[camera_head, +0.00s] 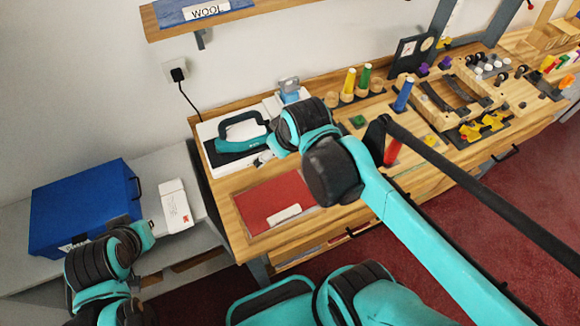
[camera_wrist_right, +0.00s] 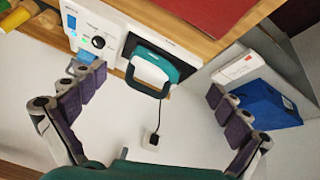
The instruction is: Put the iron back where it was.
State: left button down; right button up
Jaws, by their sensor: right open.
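The iron (camera_head: 240,145), with a teal and dark body and a looped handle, is at the white unit (camera_head: 211,163) on the wooden counter. In the right wrist view the iron (camera_wrist_right: 163,67) shows beside the unit's dial panel (camera_wrist_right: 93,38). I cannot tell whether the iron rests fully on the unit. My right gripper (camera_wrist_right: 152,84) is open, its fingers spread to either side of the iron, with nothing between the fingertips that I can see held. In the head view my right arm hides part of the unit. My left arm is at lower left; its fingers cannot be made out.
A red mat (camera_head: 268,200) lies on the counter in front of the unit. A black cord runs to a wall socket (camera_head: 178,72). A blue case (camera_head: 85,205) and white box (camera_head: 175,204) stand on the grey side surface. Several pegs and blocks crowd the right side.

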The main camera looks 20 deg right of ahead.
jog(key=s+f+m, duration=0.1)
jog(key=s+f+m+t, duration=0.1)
jog(key=s, duration=0.1)
jog(key=s+m, duration=0.1)
jog(key=s, duration=0.1)
jog(key=shift+d+f, duration=0.25)
jog(key=shift+f, duration=0.15)
jog(key=shift+f, duration=0.1)
notch_tip(320, 180, down, 8)
jog(key=b, duration=0.8)
jog(key=shift+f+b, duration=0.25)
jog(key=shift+b, duration=0.1)
